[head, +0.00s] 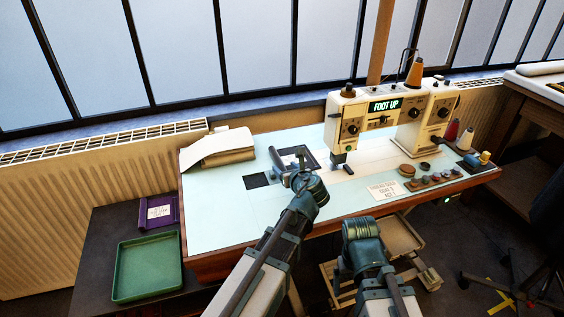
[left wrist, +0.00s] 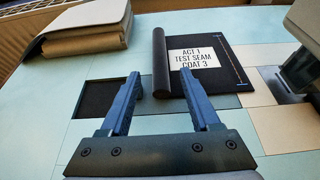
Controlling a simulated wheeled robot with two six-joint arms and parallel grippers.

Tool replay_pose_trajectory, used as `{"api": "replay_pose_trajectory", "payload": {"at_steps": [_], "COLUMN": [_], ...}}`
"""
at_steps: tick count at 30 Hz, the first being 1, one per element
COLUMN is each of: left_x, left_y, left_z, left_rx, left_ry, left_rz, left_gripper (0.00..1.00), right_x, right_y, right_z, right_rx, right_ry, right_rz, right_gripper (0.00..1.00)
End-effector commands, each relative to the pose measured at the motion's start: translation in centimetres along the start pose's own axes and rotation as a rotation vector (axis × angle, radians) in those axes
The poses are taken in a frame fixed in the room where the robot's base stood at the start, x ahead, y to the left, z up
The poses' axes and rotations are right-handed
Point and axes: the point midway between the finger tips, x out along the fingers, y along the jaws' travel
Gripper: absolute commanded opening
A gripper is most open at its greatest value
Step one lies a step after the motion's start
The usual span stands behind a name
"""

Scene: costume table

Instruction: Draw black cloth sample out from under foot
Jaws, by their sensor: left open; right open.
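The black cloth sample (left wrist: 215,80) lies on the table with a rolled left edge (left wrist: 160,60) and a white label reading "ACT 1 TEST SEAM COAT 3". It also shows in the head view (head: 314,160), partly behind my left gripper (head: 293,166). The raised sewing machine foot (head: 338,158) is to its right; in the left wrist view a pale strip shows between the cloth and the grey machine part. My left gripper (left wrist: 160,80) is open and empty, its fingertips either side of the roll's near end. My right arm is in front of the table; its gripper is hidden.
The sewing machine (head: 365,115) shows "FOOT UP". A dark square (head: 257,181) lies left of the cloth, and folded fabric (head: 220,146) lies at the back left. Small round items and a card (head: 385,190) lie at right. A green tray (head: 148,267) sits on a lower surface.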

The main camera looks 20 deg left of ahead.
Motion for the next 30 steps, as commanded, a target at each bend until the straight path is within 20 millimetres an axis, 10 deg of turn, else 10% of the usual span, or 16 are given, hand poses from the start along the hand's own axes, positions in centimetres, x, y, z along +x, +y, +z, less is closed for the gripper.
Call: {"api": "replay_pose_trajectory", "payload": {"at_steps": [12, 30], "left_x": [-7.9, -8.9], "left_y": [0.1, 0.0], "left_z": [0.1, 0.0], "left_rx": [0.001, 0.000], "left_ry": [0.000, 0.000], "left_rz": [-0.002, 0.000], "left_gripper": [0.63, 0.63], "right_x": [-3.1, -3.4], "right_y": [0.3, 0.3], "right_z": [0.2, 0.2], "right_rx": [0.000, 0.000], "right_ry": [0.000, 0.000], "right_rz": [0.000, 0.000], "right_gripper": [0.92, 0.92]}}
